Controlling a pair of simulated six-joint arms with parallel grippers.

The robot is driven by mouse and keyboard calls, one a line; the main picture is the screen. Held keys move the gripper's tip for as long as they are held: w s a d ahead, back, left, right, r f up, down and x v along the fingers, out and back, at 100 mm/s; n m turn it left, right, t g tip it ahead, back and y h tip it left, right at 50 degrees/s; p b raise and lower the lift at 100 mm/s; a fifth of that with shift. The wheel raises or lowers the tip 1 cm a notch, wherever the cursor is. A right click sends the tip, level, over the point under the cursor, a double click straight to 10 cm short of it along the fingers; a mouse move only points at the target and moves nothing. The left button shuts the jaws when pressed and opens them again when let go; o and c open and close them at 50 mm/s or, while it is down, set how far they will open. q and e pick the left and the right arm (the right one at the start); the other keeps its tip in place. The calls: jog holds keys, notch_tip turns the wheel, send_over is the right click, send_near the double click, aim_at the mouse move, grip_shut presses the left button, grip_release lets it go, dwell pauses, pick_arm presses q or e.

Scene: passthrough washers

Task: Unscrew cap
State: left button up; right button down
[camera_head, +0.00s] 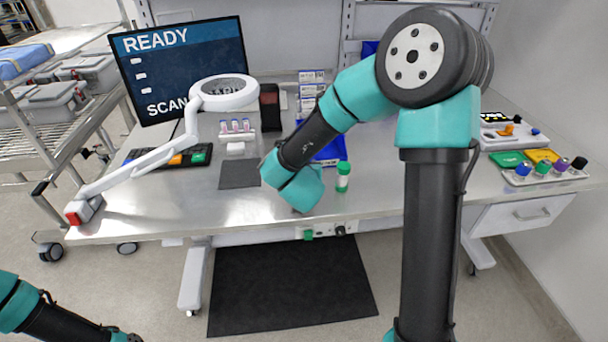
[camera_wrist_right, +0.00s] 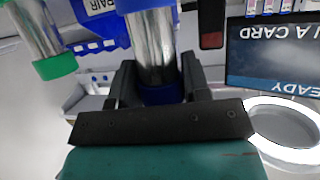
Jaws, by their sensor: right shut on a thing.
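In the right wrist view my right gripper (camera_wrist_right: 160,82) is shut on a shiny metal washer tube (camera_wrist_right: 153,45). Its fingers grip around a dark blue cap (camera_wrist_right: 163,94) at the near end of the tube. A blue collar (camera_wrist_right: 140,4) shows at the tube's far end. A second metal tube (camera_wrist_right: 38,25) with a green cap (camera_wrist_right: 56,66) stands beside it, apart from the fingers. In the head view a green-capped tube (camera_head: 343,178) stands at the bench's front edge. My right wrist hides the right gripper and the held tube there. Only links of my left arm show at lower left.
A blue bin (camera_head: 331,150) and a stack of boxes (camera_head: 311,90) stand behind the wrist. A ring lamp (camera_head: 224,94) arches over the left of the bench, near a monitor (camera_head: 182,65). A tray of colored caps (camera_head: 545,172) sits at the right. A dark mat (camera_head: 240,174) is bare.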

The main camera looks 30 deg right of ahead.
jog(key=shift+f, duration=1.55)
jog(key=shift+f, duration=0.15)
jog(key=c, duration=0.6)
grip_release()
jog(key=shift+r, duration=0.25)
jog(key=v, duration=1.2)
